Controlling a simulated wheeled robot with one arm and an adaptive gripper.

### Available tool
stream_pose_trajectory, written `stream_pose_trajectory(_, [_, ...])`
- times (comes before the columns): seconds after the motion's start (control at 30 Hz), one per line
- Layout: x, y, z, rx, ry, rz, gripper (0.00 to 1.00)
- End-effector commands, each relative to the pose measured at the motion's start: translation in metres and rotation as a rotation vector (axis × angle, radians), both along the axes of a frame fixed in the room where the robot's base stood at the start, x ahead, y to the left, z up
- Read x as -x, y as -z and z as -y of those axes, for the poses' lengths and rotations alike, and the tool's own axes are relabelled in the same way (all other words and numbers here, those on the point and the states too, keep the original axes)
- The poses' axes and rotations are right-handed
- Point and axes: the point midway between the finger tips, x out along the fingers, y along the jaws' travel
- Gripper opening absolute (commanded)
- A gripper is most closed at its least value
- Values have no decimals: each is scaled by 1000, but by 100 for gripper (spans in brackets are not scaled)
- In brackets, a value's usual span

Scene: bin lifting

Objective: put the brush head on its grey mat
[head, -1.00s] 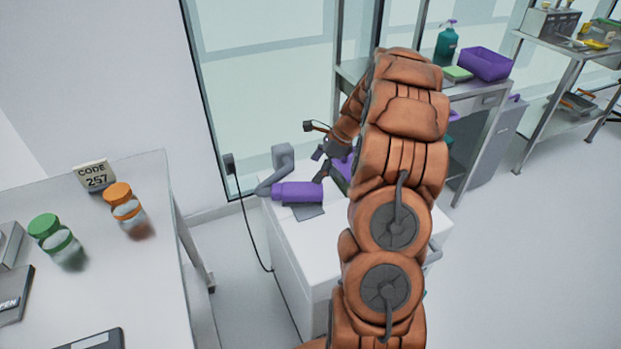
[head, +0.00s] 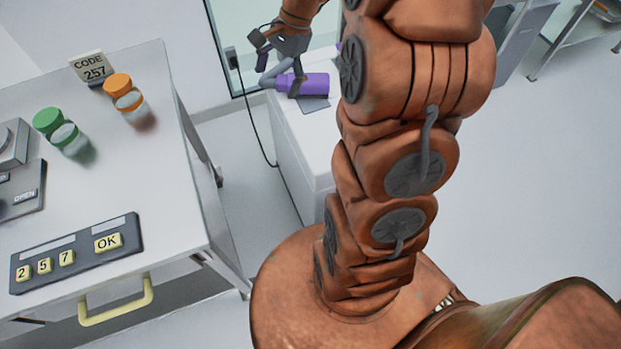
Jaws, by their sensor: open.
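A purple cylinder (head: 315,84) with a grey bent neck (head: 273,76) lies on its side on the white cabinet top; it may be the brush head, but I cannot tell for sure. A grey mat (head: 317,104) shows at its front edge, and the cylinder hides the rest. Whether the cylinder rests fully on the mat is not clear. My gripper (head: 280,70) is open, fingers pointing down, at the grey neck and the left end of the cylinder. Whether the fingers touch it I cannot tell. My arm hides the right part of the cabinet top.
The white cabinet (head: 300,135) stands by the window, with a black cable at its left. On the left, a table (head: 165,190) holds a code card (head: 92,67), an orange-lidded jar (head: 122,92), a green-lidded jar (head: 55,128) and a keypad (head: 75,252).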

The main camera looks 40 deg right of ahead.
Motion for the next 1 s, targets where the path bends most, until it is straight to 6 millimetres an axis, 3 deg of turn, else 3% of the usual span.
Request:
stream_pose_trajectory(0.2, [43,-17,-45,58,-261,25,91])
stream_pose_trajectory(0.5, [111,-29,-87,124,-613,50,91])
stream_pose_trajectory(0.7, [158,-31,-103,164,-841,61,91])
stream_pose_trajectory(1.0, [225,-29,-111,216,-1166,73,91])
